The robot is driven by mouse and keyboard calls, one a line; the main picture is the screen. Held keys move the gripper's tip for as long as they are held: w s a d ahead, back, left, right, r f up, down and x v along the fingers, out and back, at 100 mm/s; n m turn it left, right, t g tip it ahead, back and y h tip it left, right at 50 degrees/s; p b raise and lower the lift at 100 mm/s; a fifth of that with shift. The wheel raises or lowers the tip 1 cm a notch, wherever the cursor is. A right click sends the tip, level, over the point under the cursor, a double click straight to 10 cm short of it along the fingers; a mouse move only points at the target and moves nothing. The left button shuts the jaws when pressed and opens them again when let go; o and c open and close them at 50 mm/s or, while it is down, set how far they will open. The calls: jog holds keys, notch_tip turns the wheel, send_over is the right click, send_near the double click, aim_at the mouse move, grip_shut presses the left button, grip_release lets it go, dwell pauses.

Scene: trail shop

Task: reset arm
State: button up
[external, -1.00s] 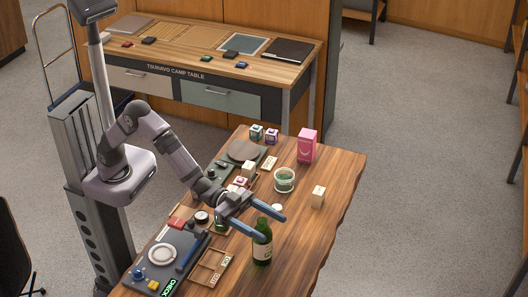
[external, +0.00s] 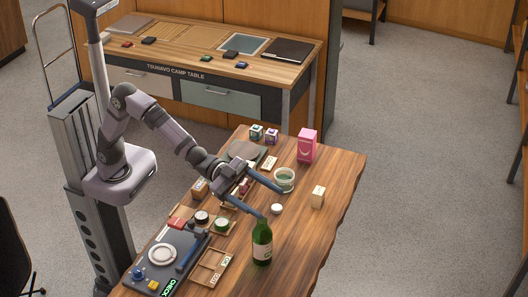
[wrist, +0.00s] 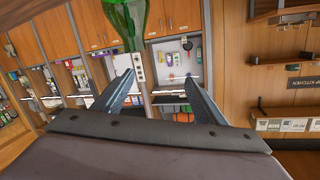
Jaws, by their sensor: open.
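My gripper (external: 273,205) is open and empty above the wooden table (external: 335,185). Its two blue-grey fingers are spread apart, and they also show in the wrist view (wrist: 160,78) with nothing between their tips. A green bottle (external: 262,243) with a pale label stands upright on the table, just below the lower fingertip in the external view. Part of the green bottle also shows at the top of the wrist view (wrist: 126,22). I cannot tell how far the fingertip is from its neck.
A green-filled bowl (external: 285,179), a pink box (external: 307,146), a small wooden block (external: 318,197) and a white round piece (external: 276,209) stand nearby. A dark tray (external: 187,240) and a divided wooden tray (external: 208,268) lie nearer.

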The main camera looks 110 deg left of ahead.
jog(key=s+a+f+g+y+p, duration=0.2)
jog(key=s+a+f+g, duration=0.3)
jog(key=s, duration=0.6)
jog(key=s+a+f+g+y+p, duration=0.1)
jog(key=s+a+g+y+p, duration=0.2)
jog(key=s+a, duration=0.6)
jog(key=s+a+f+g+y+p, duration=0.25)
jog(key=s+a+g, duration=0.25)
jog(key=s, duration=0.7)
jog(key=s+f+g+h+b, duration=0.1)
jog(key=s+f+g+b, duration=0.15)
jog(key=s+f, duration=0.35)
jog(key=s+d+f+n+h+b, duration=0.1)
jog(key=s+d+f+n+b, duration=0.1)
jog(key=d+f+n+b, duration=0.3)
jog(key=s+d+f+n+h+b, duration=0.1)
jog(key=s+d+f+h+b, duration=0.15)
jog(key=f, duration=0.45)
notch_tip(320, 180, up, 17)
jog(key=p, duration=1.8)
jog(key=shift+d+g+y, duration=0.2)
jog(key=shift+g+y, duration=0.15)
jog(key=shift+y, duration=0.05)
